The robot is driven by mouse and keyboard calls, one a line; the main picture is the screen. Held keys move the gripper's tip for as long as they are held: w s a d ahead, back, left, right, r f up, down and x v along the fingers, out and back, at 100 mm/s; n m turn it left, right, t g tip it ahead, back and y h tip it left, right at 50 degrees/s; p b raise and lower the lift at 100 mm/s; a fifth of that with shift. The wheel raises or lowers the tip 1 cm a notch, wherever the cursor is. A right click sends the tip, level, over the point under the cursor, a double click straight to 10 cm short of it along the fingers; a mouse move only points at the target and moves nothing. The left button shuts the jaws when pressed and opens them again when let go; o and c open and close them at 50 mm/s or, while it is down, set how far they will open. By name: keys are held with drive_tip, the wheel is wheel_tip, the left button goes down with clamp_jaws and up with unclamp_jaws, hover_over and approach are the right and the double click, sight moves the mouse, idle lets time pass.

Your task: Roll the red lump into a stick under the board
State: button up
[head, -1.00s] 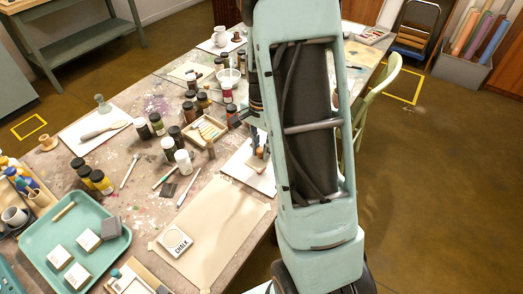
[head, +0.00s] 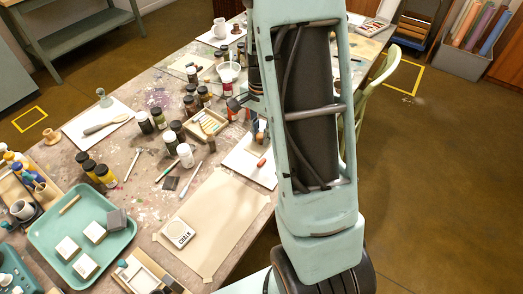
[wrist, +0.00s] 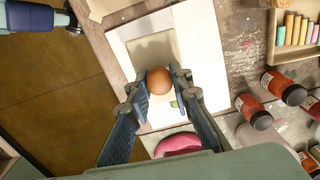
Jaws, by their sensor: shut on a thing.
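In the wrist view my gripper (wrist: 158,82) is shut on a round orange-brown knob, its fingers on either side. The knob (wrist: 159,80) stands over a pale board (wrist: 196,38); the join is hard to make out. A rounded red shape (wrist: 178,145), which looks like the red lump, shows low in the wrist view, partly hidden by my gripper's body. In the head view the white slab (head: 240,165) lies at the table's right edge, partly behind my arm. A small reddish thing (head: 261,162) shows on it; I cannot tell which thing it is.
Red-labelled jars (wrist: 256,112) and a tray of chalks (wrist: 296,28) are close beside the slab. A teal tray (head: 55,228) is at left. Open floor lies beyond the table's right edge.

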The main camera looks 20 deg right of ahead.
drive_tip(key=shift+c, duration=1.1)
drive_tip(key=b, duration=0.5)
hover_over(262, 161)
drive_tip(key=shift+f, duration=3.45)
drive_tip(key=shift+f+b, duration=0.4)
drive_tip(key=shift+f, duration=0.15)
drive_tip(key=shift+w, duration=0.1)
